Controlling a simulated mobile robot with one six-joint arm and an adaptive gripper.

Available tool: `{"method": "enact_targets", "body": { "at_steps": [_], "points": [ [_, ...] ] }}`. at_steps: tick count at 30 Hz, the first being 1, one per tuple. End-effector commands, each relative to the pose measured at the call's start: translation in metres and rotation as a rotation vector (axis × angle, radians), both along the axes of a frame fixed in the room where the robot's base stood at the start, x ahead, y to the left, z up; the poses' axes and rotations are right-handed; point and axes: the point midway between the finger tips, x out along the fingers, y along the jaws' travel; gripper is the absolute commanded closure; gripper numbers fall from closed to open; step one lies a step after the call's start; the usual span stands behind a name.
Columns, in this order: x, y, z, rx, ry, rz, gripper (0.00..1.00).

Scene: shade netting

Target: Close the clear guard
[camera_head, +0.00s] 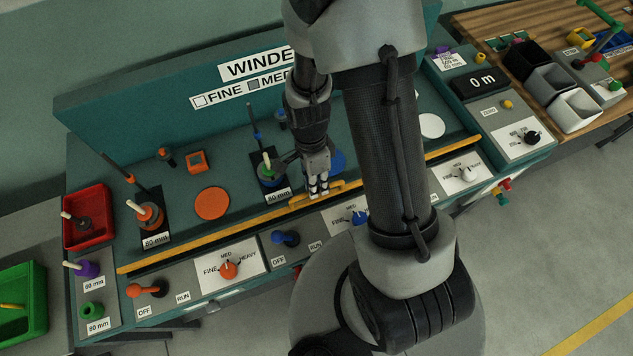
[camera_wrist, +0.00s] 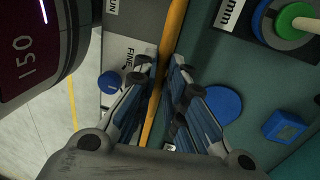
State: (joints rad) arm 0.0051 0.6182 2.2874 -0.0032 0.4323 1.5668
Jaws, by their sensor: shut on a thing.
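My gripper (camera_head: 318,188) reaches down to the front of the teal winder bench and is shut on a short yellow handle (camera_head: 300,203) at the long yellow bar (camera_head: 220,235). In the wrist view, the fingers (camera_wrist: 163,85) stand on either side of the yellow bar (camera_wrist: 172,42), their tips close to it. I cannot make out the pane of the clear guard in either view, so its angle cannot be told. My arm hides part of the bench's middle right.
Behind the bar are an orange disc (camera_head: 212,203), an orange spool (camera_head: 150,215) and a green-topped spool (camera_head: 269,170). In front are an orange knob (camera_head: 229,270) and a blue lever (camera_head: 286,238). A red bin (camera_head: 86,190) is at left; open floor is at lower right.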

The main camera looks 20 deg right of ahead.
Motion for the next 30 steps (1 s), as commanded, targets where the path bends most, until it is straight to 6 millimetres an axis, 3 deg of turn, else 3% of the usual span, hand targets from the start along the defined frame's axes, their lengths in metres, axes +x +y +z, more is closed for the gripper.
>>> {"method": "enact_targets", "body": {
  "at_steps": [11, 16, 20, 30],
  "points": [
    [0.0, 0.0, 0.0, 0.0, 0.0, 0.0, 1.0],
    [0.0, 0.0, 0.014, 0.0, -0.001, 0.0, 1.0],
    [0.0, 0.0, 0.04, 0.0, -0.001, 0.0, 1.0],
    [0.001, 0.0, 0.127, 0.0, -0.003, 0.0, 1.0]
  ]
}}
